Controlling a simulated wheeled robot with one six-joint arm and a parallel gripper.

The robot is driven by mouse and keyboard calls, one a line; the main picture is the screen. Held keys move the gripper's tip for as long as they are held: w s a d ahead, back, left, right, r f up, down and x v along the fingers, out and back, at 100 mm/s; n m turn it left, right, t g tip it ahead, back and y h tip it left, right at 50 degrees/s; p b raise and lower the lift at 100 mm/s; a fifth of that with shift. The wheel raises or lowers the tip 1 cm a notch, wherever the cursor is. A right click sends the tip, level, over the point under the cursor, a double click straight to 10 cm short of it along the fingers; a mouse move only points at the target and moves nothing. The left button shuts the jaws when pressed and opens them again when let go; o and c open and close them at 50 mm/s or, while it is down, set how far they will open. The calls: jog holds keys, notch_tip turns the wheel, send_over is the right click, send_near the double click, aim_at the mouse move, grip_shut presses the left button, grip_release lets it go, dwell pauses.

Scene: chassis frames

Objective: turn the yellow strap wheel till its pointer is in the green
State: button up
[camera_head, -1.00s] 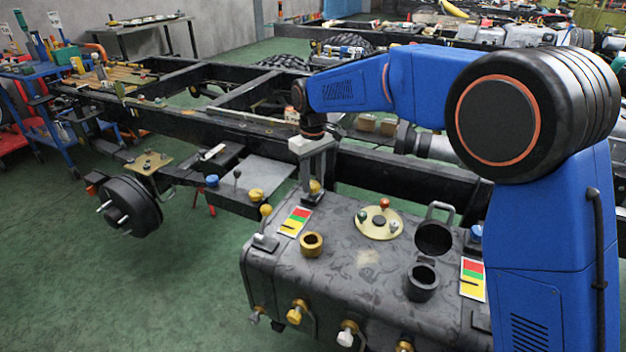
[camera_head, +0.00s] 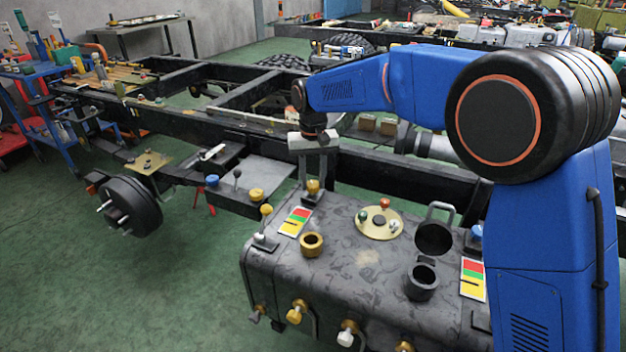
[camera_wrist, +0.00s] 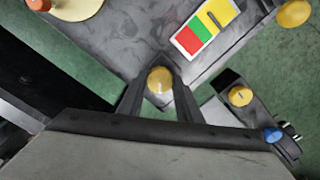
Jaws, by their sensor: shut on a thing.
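The yellow strap wheel (camera_head: 313,187) is a small round yellow knob at the far edge of the dark tank. My gripper (camera_head: 313,178) points down from above and is shut on it. In the wrist view the wheel (camera_wrist: 160,79) sits between the two fingertips (camera_wrist: 160,84). Beside it on the tank lies a gauge card (camera_head: 294,221) with red, green and yellow bands. The card also shows in the wrist view (camera_wrist: 205,28). Its black pointer line (camera_wrist: 214,20) lies in the yellow band, outside the green.
A brass ring (camera_head: 312,244), a round plate with coloured knobs (camera_head: 379,223) and an open black filler neck (camera_head: 433,238) are on the tank (camera_head: 340,285). A second gauge card (camera_head: 473,279) lies at the right.

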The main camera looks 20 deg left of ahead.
aim_at(313, 184)
jog(key=shift+m, duration=0.3)
jog(key=o, duration=1)
jog(key=shift+o, duration=0.2)
notch_tip(313, 184, up, 18)
jog(key=shift+f, duration=0.25)
